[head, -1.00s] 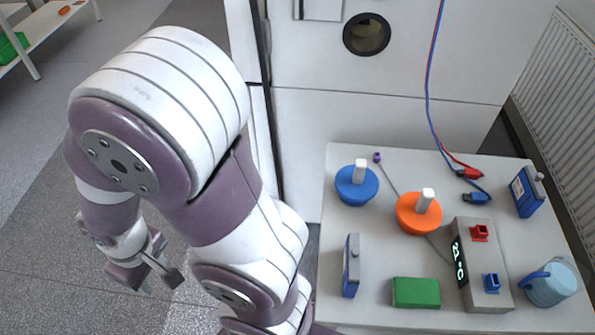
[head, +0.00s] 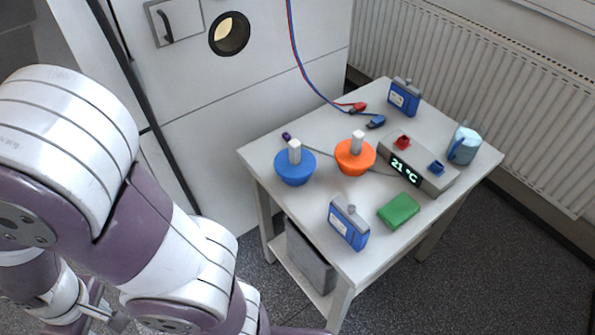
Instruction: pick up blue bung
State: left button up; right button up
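The blue bung (head: 294,171) is a round, tapered blue plug with a pale upright handle on top. It stands upright near the left corner of the small table, and nothing grips it. My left arm fills the left side of the head view. Its gripper (head: 105,312) hangs low at the bottom left, well away from the table and the blue bung. It is partly hidden and cut by the frame edge, so its opening is unclear. My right gripper is not in view.
An orange bung (head: 355,157) stands right of the blue one. The table (head: 262,151) also holds a blue battery-like box (head: 348,224), a green block (head: 398,211), a display unit (head: 411,165), a mug (head: 464,146) and another blue box (head: 404,98). Cables (head: 299,60) hang behind.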

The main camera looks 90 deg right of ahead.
aim_at(295, 165)
jog(key=i+l+z, duration=0.1)
jog(key=z, duration=0.35)
jog(key=i+l+z, duration=0.15)
jog(key=z, duration=0.3)
jog(key=i+l+z, duration=0.1)
jog(key=z, duration=0.3)
jog(key=i+z, duration=0.2)
jog(key=z, duration=0.25)
jog(key=i+z, duration=0.15)
jog(key=z, duration=0.3)
jog(key=i+j+z, duration=0.1)
jog(key=z, duration=0.35)
jog(key=i+j+z, duration=0.15)
jog(key=z, duration=0.3)
jog(key=i+z, duration=0.15)
jog(key=z, duration=0.3)
jog(key=i+j+z, duration=0.1)
jog(key=z, duration=0.4)
